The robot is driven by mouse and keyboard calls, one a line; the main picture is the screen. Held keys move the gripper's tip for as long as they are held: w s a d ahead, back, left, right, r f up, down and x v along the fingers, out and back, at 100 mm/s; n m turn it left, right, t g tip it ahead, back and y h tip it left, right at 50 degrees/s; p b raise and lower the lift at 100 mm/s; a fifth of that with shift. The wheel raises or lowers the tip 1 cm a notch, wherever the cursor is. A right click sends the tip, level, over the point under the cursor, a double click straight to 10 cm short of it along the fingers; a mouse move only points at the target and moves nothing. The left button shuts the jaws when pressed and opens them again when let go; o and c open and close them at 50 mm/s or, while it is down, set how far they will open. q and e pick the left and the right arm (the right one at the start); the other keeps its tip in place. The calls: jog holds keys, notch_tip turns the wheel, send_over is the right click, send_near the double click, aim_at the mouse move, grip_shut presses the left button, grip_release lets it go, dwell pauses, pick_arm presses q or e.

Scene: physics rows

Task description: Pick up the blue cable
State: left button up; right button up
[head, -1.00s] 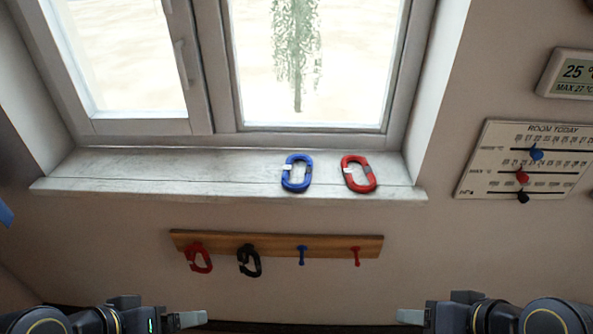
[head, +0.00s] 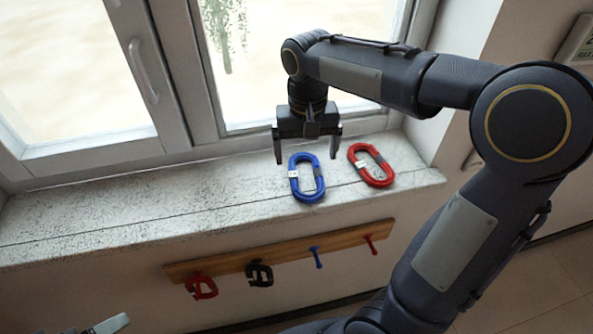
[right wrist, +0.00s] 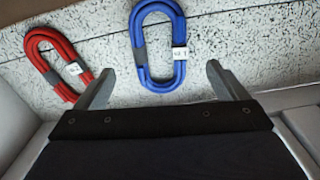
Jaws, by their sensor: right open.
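The blue cable (head: 295,186) is a coiled oval loop with a white label and a dark band, lying on the window sill. My right gripper (head: 306,158) is open and empty, pointing down just behind and above the blue cable. In the right wrist view, the blue cable (right wrist: 138,45) lies ahead of and between the two open fingers (right wrist: 158,84), not held. The tip of my left gripper (head: 112,324) shows at the lower left edge, too cut off to tell its opening.
A red cable loop (head: 386,180) lies right of the blue one, also seen by the wrist (right wrist: 62,47). The speckled sill (head: 130,215) is bare to the left. Below it, a wooden rail (head: 285,252) bears a red loop (head: 201,287), a black loop (head: 259,274) and blue and red pegs.

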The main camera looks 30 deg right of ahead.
aim_at(306, 178)
notch_tip(306, 178, down, 6)
jog(key=shift+r, duration=0.2)
jog(key=c, duration=1.1)
jog(key=shift+r, duration=0.2)
